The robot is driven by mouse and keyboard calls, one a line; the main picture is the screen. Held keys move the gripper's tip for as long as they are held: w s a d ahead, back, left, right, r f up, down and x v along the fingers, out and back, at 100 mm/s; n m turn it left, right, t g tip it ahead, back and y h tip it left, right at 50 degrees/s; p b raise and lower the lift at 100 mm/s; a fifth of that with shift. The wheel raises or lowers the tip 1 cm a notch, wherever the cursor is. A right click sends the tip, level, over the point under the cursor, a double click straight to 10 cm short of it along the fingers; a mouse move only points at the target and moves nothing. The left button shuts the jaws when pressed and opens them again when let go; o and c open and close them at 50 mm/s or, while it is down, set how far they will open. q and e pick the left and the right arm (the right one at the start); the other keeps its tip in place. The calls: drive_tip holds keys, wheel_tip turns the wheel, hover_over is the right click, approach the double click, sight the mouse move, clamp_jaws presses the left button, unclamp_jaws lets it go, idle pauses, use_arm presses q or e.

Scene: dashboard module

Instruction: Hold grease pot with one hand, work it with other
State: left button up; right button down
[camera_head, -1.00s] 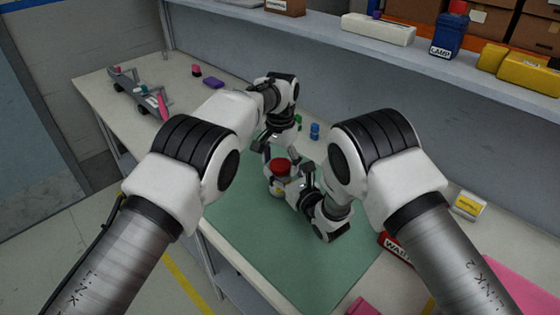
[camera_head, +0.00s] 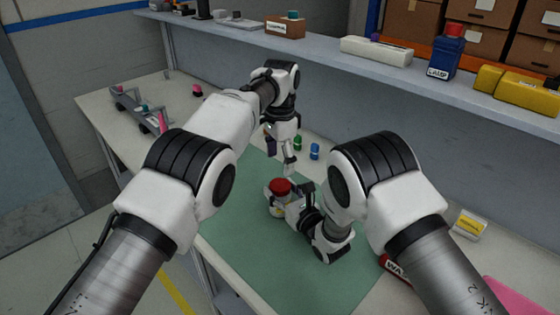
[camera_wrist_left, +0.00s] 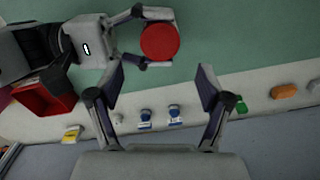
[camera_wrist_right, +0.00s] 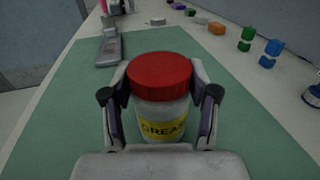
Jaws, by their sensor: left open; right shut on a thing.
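The grease pot is a clear jar with a red lid and a yellow "GREASE" label; it shows in the head view (camera_head: 280,188), the left wrist view (camera_wrist_left: 160,42) and the right wrist view (camera_wrist_right: 160,90). My right gripper (camera_wrist_right: 160,112) is shut around the jar's body, below the lid, and the pot is upright over the green mat. My left gripper (camera_wrist_left: 158,82) is open and empty. In the head view the left gripper (camera_head: 289,168) points down, above and behind the pot, apart from it. The lid sits on the jar.
The green mat (camera_head: 240,235) covers the middle of the bench. Small blue (camera_head: 315,151) and green (camera_head: 298,143) bottles stand behind it. A red bin (camera_wrist_left: 45,97) lies right of my right arm in the head view. A shelf (camera_head: 330,62) runs along the back.

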sight(280, 185)
use_arm(q)
drive_tip(key=shift+r+m, duration=0.15)
drive_tip(key=shift+m, duration=0.45)
drive_tip(key=shift+f, duration=0.3)
wheel_tip(280, 185, down, 7)
drive_tip(key=shift+f, duration=0.1)
drive_tip(key=c, duration=1.2)
drive_tip(key=n, duration=0.6)
drive_tip(key=o, duration=1.3)
